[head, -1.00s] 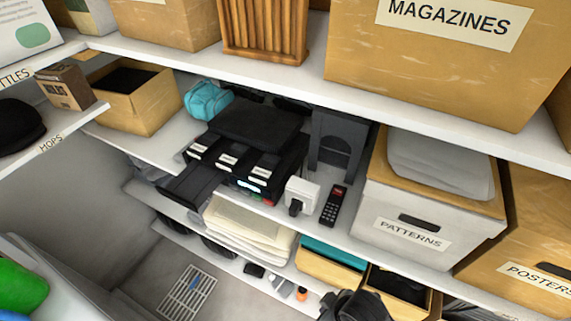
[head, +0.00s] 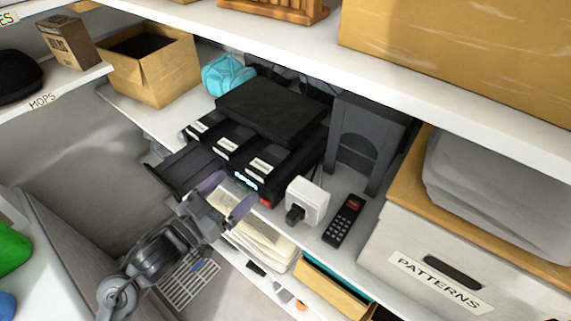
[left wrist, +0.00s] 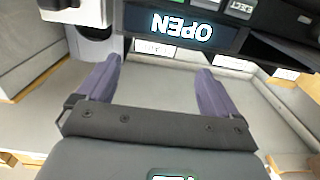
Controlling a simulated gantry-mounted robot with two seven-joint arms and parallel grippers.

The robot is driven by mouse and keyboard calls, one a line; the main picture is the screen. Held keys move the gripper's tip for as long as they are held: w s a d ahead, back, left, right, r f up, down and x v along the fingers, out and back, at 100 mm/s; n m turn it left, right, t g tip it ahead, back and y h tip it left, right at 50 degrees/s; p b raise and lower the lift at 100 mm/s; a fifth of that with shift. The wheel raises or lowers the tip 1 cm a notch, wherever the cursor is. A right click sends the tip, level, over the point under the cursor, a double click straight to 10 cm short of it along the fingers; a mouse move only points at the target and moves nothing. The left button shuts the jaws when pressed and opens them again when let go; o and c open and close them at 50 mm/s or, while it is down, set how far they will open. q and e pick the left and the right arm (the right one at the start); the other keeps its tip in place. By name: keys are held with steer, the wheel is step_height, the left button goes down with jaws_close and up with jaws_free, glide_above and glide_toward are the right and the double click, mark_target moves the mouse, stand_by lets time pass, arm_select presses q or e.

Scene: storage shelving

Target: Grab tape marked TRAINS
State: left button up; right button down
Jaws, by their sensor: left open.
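A black machine (head: 268,112) with a lit display stands on the middle shelf. Several white labels show along its front (head: 229,146), too small to read, so I cannot tell which marks TRAINS. A dark tray (head: 185,170) sticks out at its left. My left gripper (head: 226,196), with purple fingers, is open and empty in front of the machine, near its display end. In the left wrist view the open fingers (left wrist: 158,75) point at the machine front, where the display (left wrist: 182,27) reads OPEN upside down. My right gripper is not in view.
A white plug-like block (head: 307,201) and a black remote (head: 344,220) lie right of the machine. A PATTERNS box (head: 395,240) stands further right, an open cardboard box (head: 165,75) at left. Papers (head: 262,235) lie below. The upper shelf (head: 400,75) overhangs the machine.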

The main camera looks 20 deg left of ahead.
mark_target(264, 164)
arm_select(q)
steer(key=x, duration=0.3)
steer(key=p+x, duration=0.1)
steer(key=shift+w+d+r, duration=0.1)
steer(key=shift+w+r, duration=0.15)
steer(key=shift+w+d+f, duration=0.1)
steer(key=shift+w+d, duration=0.1)
steer(key=shift+w, duration=0.2)
steer(key=x, duration=0.2)
steer(key=p+x, duration=0.1)
steer(key=x, duration=0.1)
steer(key=shift+d+p, duration=0.3)
steer(key=shift+d, duration=0.1)
steer(key=shift+w+d+f, duration=0.15)
steer(key=shift+w, duration=0.3)
steer(key=c, duration=1.1)
